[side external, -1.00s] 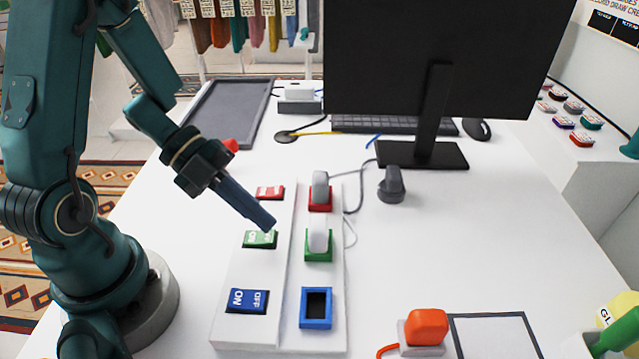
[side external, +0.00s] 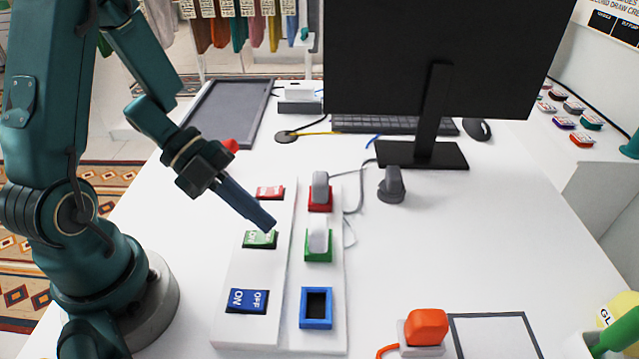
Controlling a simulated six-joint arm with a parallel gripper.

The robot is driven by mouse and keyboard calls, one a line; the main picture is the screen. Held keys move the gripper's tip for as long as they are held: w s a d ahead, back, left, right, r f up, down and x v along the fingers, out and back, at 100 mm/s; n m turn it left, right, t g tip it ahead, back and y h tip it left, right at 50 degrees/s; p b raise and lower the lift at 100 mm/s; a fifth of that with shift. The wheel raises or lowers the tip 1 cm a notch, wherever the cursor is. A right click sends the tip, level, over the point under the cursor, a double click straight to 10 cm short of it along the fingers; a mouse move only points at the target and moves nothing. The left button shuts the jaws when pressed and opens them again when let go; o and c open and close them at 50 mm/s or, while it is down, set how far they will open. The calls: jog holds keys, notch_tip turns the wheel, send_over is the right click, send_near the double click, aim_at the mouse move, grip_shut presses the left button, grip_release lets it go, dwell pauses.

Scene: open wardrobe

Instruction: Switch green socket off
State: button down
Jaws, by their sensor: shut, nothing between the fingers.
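My gripper (side external: 268,224) is shut and empty. Its blue-grey fingers slant down to the right, and their tips are at the upper right edge of the green switch. I cannot tell whether they touch it. The switch's lettering is too small to read.
A red switch (side external: 270,192) and red socket (side external: 320,200) with a grey plug lie behind. A blue switch (side external: 248,301) and empty blue socket (side external: 316,308) lie in front. A monitor (side external: 440,60) stands at the back; an orange plug (side external: 426,328) is at front right.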

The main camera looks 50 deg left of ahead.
aim_at(257, 234)
jog(key=shift+f, duration=0.35)
jog(key=shift+f, duration=0.3)
dwell(0.5)
dwell(0.4)
jog(key=shift+r, duration=0.75)
jog(key=shift+r, duration=0.1)
jog(key=shift+s+a+r, duration=0.15)
jog(key=shift+r, duration=1.05)
jog(key=shift+s+a+r, duration=0.1)
jog(key=shift+r, duration=1.05)
